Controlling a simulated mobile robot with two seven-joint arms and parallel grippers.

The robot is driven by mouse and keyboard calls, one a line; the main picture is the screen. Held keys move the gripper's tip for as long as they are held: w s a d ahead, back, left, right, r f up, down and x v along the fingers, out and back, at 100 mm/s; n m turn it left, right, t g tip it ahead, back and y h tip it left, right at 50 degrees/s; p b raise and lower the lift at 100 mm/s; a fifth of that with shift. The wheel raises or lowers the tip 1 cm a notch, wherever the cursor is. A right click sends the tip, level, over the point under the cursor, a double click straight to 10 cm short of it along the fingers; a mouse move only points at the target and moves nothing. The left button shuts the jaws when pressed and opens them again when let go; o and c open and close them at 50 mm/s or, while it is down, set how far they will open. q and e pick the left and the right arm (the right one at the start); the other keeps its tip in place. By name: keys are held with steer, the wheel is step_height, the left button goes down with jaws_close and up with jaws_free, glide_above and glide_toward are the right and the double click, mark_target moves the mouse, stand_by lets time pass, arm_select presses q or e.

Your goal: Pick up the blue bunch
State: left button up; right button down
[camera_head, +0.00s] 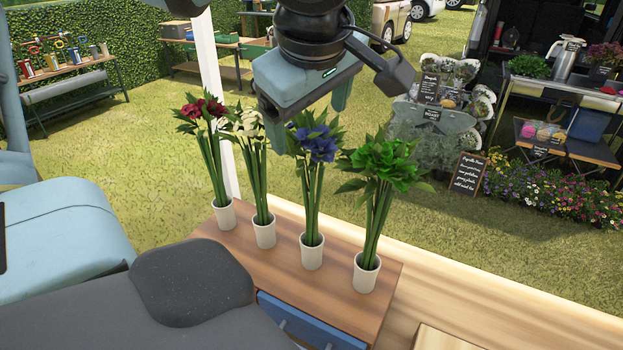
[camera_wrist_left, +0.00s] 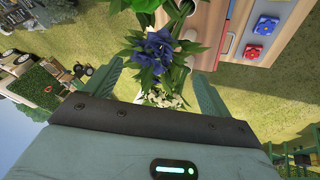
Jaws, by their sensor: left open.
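The blue bunch (camera_head: 314,150) stands upright in a white pot (camera_head: 312,252) on the wooden cabinet top, third from the left in a row. My left gripper (camera_head: 308,122) is open above and behind it in the head view, with one finger beside the blue flowers. In the left wrist view, the blue flowers (camera_wrist_left: 152,47) lie ahead, between the lines of the two spread fingers (camera_wrist_left: 155,78). Whether the fingers touch the bunch cannot be told. My right gripper is not in view.
A red bunch (camera_head: 202,112) and a white bunch (camera_head: 246,124) stand left of the blue one, a green bunch (camera_head: 382,166) right. The cabinet (camera_head: 262,267) has a blue drawer (camera_head: 308,325). Signs and flowers stand farther back on grass.

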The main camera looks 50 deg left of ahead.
mark_target(313, 149)
arm_select(q)
steer(key=shift+x, duration=3.95)
steer(key=shift+w+d, duration=0.1)
steer(key=shift+d, duration=0.15)
steer(key=shift+c, duration=0.4)
steer(key=c, duration=1.3)
